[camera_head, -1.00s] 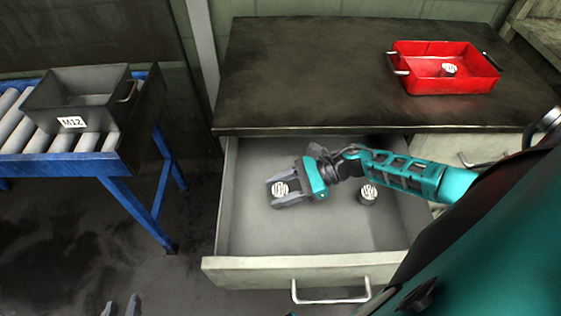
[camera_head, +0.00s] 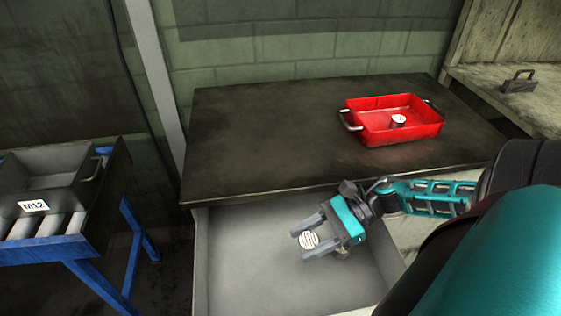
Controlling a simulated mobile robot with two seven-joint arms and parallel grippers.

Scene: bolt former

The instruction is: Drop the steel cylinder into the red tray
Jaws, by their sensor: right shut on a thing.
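My right gripper (camera_head: 306,237) is shut on a steel cylinder (camera_head: 309,240) with a pale, striped top, over the open drawer (camera_head: 240,270). Whether the cylinder is clear of the drawer floor is hard to tell. The red tray (camera_head: 402,135) stands on the dark bench top, up and to the right of the gripper. Another small steel cylinder (camera_head: 398,120) stands inside the tray. A further cylinder (camera_head: 343,253) in the drawer is mostly hidden behind my right gripper. My left gripper is out of view.
The dark bench top (camera_head: 250,140) is bare left of the tray. A grey bin (camera_head: 50,185) marked M12 sits on a blue roller conveyor at the left. A weight-like metal block (camera_head: 519,82) stands on a shelf at the right.

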